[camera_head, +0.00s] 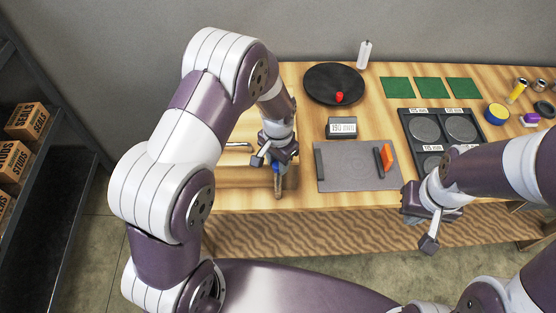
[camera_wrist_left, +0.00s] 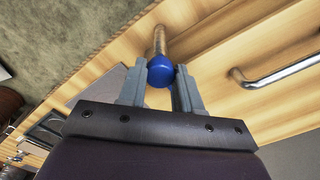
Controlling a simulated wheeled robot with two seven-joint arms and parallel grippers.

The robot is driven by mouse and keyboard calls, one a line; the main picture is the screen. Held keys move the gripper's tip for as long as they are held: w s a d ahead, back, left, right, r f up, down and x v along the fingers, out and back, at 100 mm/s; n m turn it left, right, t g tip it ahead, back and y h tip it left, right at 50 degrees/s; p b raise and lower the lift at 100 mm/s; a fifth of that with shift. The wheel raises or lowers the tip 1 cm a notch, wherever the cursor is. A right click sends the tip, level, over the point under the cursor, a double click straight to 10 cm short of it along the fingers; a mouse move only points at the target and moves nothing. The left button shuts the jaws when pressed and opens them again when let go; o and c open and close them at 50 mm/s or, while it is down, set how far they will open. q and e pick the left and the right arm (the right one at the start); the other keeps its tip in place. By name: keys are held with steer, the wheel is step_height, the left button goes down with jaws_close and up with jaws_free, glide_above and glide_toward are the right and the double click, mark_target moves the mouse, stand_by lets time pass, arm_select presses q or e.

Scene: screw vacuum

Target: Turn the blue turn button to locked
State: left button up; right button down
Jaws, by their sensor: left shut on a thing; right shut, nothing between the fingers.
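In the head view my left gripper (camera_head: 278,165) is at the front left of the table, and the button is mostly hidden behind the fingers. I cannot tell from these views which way the button is turned. My right gripper (camera_head: 430,243) is shut and empty, in front of the table at the right.
A metal handle (camera_wrist_left: 280,72) is beside the button. On the table (camera_head: 310,195) are a grey mat (camera_head: 345,175), a "190 mm" block (camera_head: 342,127), a black disc (camera_head: 325,83) with a red piece, green squares (camera_head: 430,88) and a dark tray (camera_head: 408,160). Shelves with boxes (camera_head: 27,122) stand left.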

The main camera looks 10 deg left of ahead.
stand_by(0.5)
arm_select(q)
steer(key=o, duration=1)
steer(key=shift+o, duration=0.2)
step_height(320, 180, up, 13)
steer(key=b, duration=0.2)
steer(key=shift+f+b, duration=0.2)
steer(key=shift+b, duration=0.1)
